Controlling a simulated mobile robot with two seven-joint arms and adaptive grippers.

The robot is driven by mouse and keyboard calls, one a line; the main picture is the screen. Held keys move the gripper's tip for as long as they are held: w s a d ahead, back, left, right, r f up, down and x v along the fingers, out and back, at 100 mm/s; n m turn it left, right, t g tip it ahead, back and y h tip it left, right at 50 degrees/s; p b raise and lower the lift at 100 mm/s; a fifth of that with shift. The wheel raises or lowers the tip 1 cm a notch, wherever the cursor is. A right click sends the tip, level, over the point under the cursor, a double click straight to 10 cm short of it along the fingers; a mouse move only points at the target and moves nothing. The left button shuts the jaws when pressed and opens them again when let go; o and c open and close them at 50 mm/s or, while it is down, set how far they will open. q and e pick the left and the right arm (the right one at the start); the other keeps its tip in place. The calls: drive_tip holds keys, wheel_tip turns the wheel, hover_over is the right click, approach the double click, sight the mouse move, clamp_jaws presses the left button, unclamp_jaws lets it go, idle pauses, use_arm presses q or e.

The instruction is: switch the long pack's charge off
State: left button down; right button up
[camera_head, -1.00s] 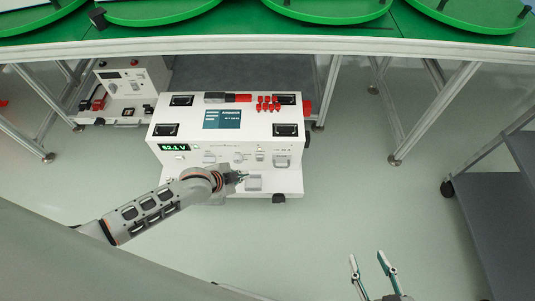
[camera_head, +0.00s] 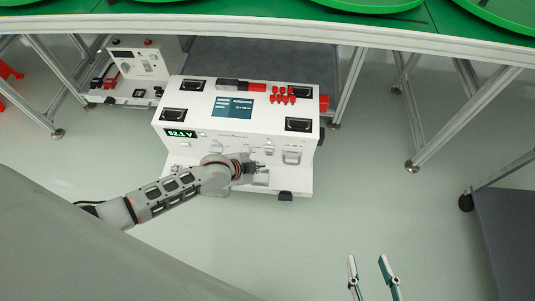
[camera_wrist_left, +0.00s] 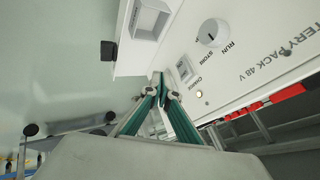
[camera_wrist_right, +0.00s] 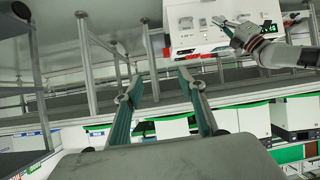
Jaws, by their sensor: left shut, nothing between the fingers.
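The long pack (camera_head: 212,112) is a white box on the floor with a lit green "52.1 V" display (camera_head: 180,133). In the left wrist view its front panel shows a small rocker switch (camera_wrist_left: 184,68) by the word CHARGE, a glowing lamp (camera_wrist_left: 199,94) and a RUN/STORE knob (camera_wrist_left: 212,33). My left gripper (camera_head: 260,168) is at the front panel, shut and empty. Its tips (camera_wrist_left: 162,84) appear just beside the CHARGE switch; I cannot tell whether they touch it. My right gripper (camera_head: 368,260) is open and empty, away from the pack.
A second white unit (camera_head: 141,68) stands behind the long pack at the left. A workbench with a metal frame (camera_head: 300,29) and green top runs along the back. A dark cart (camera_head: 505,235) stands at the right. The floor (camera_head: 360,205) between pack and cart is clear.

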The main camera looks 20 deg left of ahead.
sight(272, 155)
use_arm(q)
drive_tip(key=w+f+b, duration=0.2)
drive_tip(key=w, duration=0.4)
drive_tip(key=shift+a, duration=0.15)
use_arm(e)
drive_tip(key=shift+w+a+r+m+t+y, duration=0.15)
drive_tip(key=shift+w+a+r+m, duration=0.1)
drive_tip(key=shift+a+r, duration=0.2)
drive_tip(key=shift+w+a+r+m+t+y, duration=0.15)
drive_tip(key=shift+w+a+r, duration=0.15)
drive_tip(key=shift+a, duration=0.25)
drive_tip(key=shift+r, duration=0.1)
